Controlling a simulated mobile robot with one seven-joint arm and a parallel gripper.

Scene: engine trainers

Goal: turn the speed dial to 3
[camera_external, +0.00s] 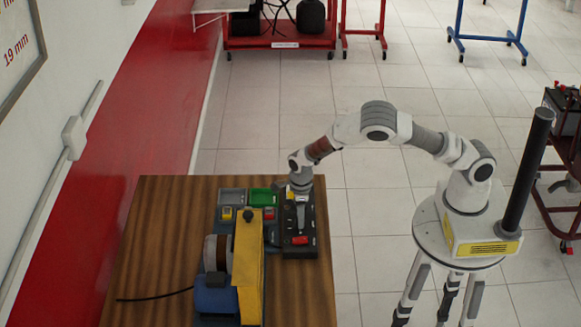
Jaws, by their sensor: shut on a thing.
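A black control box (301,247) lies on the wooden table near its right side, with a red switch at its near end and a light lever-like part in its middle. My gripper (300,189) points down over the far end of this box and is shut on the speed dial there. The dial itself is hidden under the gripper, so its number and pointer cannot be read.
A machine with a yellow upright plate (248,268) and a blue motor (215,294) stands left of the control box. Grey and green trays (263,196) lie behind it. The left of the table (165,235) is clear except for a black cable.

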